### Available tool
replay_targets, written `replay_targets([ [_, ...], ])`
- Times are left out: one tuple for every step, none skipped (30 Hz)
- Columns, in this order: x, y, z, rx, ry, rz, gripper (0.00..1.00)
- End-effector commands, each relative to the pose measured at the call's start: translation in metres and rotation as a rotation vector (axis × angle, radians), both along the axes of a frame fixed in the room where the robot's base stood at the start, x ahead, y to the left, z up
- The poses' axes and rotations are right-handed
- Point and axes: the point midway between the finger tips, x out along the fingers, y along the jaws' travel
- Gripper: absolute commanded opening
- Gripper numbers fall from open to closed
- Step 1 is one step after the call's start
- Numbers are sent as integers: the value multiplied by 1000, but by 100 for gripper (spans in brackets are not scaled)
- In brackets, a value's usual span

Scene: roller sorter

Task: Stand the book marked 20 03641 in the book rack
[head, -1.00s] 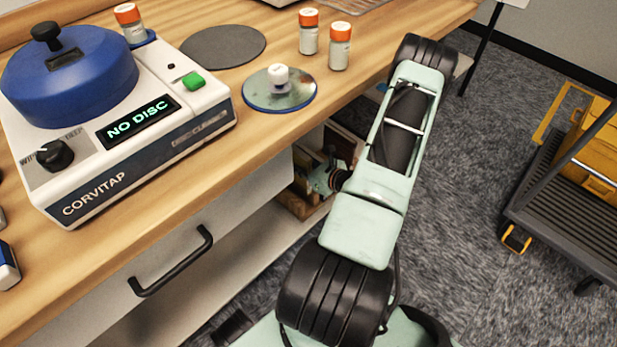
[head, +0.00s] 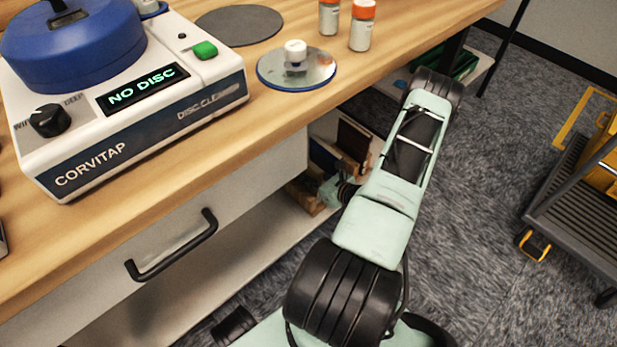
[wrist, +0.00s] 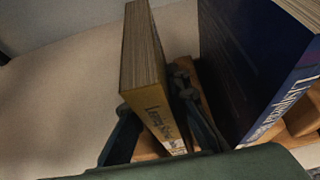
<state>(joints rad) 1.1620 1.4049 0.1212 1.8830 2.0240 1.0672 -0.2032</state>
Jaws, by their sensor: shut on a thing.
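My gripper (wrist: 158,122) is shut on a thin book with a tan-yellow spine (wrist: 165,122), one finger on each side. Its spine lettering is too blurred to read, and no number 20 03641 can be made out. In the wrist view, a thick dark-blue book (wrist: 240,70) stands to the right, apart from the held book. Wooden parts of the book rack (wrist: 300,122) show below and beside it. In the head view, my gripper (head: 333,190) is at the rack (head: 306,197) on the shelf under the bench.
A dark-brown book (head: 354,138) stands in the shelf space under the benchtop (head: 225,135). The drawer front (head: 170,240) is close to the left. A disc cleaner (head: 125,100), a disc (head: 296,72) and bottles (head: 363,25) stand on top. A cart (head: 570,185) stands right on the carpet.

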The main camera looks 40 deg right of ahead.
Motion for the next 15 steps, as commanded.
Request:
replay_targets([
  [0, 0, 1, 0, -1, 0, 0],
  [0, 0, 1, 0, -1, 0, 0],
  [0, 0, 0, 0, -1, 0, 0],
  [0, 0, -1, 0, -1, 0, 0],
  [0, 0, -2, 1, -1, 0, 0],
  [0, 0, -3, 1, 0, 0, 18],
  [0, 0, -3, 1, 0, 0, 21],
  [0, 0, -2, 1, 0, 0, 24],
  [0, 0, -2, 1, 0, 0, 29],
  [0, 0, -2, 1, 0, 0, 32],
  [0, 0, -2, 1, 0, 0, 33],
  [0, 0, -2, 1, 0, 0, 33],
  [0, 0, -2, 1, 0, 0, 33],
  [0, 0, -2, 1, 0, 0, 33],
  [0, 0, -2, 1, 0, 0, 33],
])
